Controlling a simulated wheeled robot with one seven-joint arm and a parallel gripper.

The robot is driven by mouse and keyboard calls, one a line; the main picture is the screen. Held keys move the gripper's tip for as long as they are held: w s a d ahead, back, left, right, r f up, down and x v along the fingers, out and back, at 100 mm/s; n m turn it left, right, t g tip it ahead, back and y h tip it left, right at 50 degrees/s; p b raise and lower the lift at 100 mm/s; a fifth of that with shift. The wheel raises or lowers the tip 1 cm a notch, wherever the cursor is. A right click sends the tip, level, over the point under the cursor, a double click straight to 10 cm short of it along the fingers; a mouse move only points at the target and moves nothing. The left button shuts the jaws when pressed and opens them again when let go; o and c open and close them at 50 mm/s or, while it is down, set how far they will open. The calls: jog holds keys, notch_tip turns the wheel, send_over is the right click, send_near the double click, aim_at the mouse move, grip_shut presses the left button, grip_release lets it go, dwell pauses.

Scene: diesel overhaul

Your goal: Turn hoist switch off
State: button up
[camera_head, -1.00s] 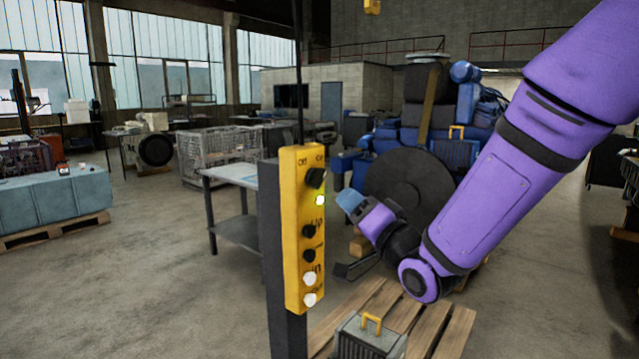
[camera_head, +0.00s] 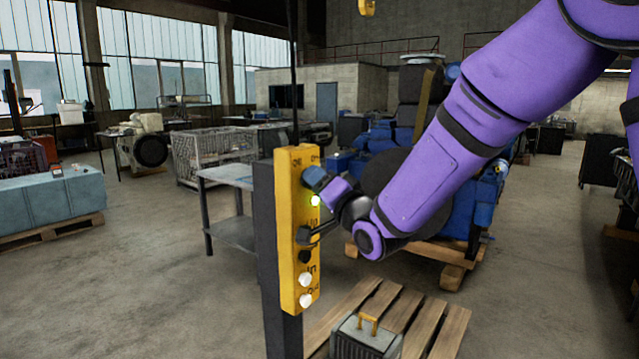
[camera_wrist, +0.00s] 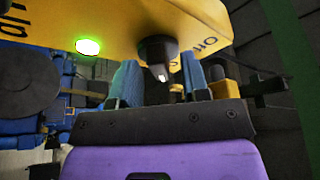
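The yellow hoist control box (camera_head: 286,225) stands upright on a dark post, with "Off" and "On" labels at its top. Its green lamp (camera_head: 315,200) is lit and also shows in the wrist view (camera_wrist: 88,47). My gripper (camera_head: 313,178) is at the top of the box and hides the switch knob in the head view. In the wrist view the black hoist switch (camera_wrist: 157,54), with a pale mark, sits between the blue fingers of my gripper (camera_wrist: 160,78). The fingers are apart, one on each side of it; I cannot tell whether they touch it.
Below the lamp are black buttons (camera_head: 304,256) and white buttons (camera_head: 305,290); my wrist is close to them. A pallet (camera_head: 430,330) with a grey, yellow-handled case (camera_head: 366,340) is at the front. A metal table (camera_head: 228,175) stands behind the box.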

grip_shut()
jog(key=shift+n, duration=0.4)
jog(key=n+g+y, duration=0.2)
jog(key=n+g, duration=0.1)
jog(key=n, duration=0.5)
jog(key=n+g+y, duration=0.2)
jog(key=n+g, duration=0.1)
jog(key=n, duration=0.5)
jog(key=n+g+y, duration=0.3)
jog(key=n, duration=0.5)
jog(key=shift+w+d, duration=0.2)
jog(key=shift+w, duration=0.05)
jog(key=shift+n, duration=0.4)
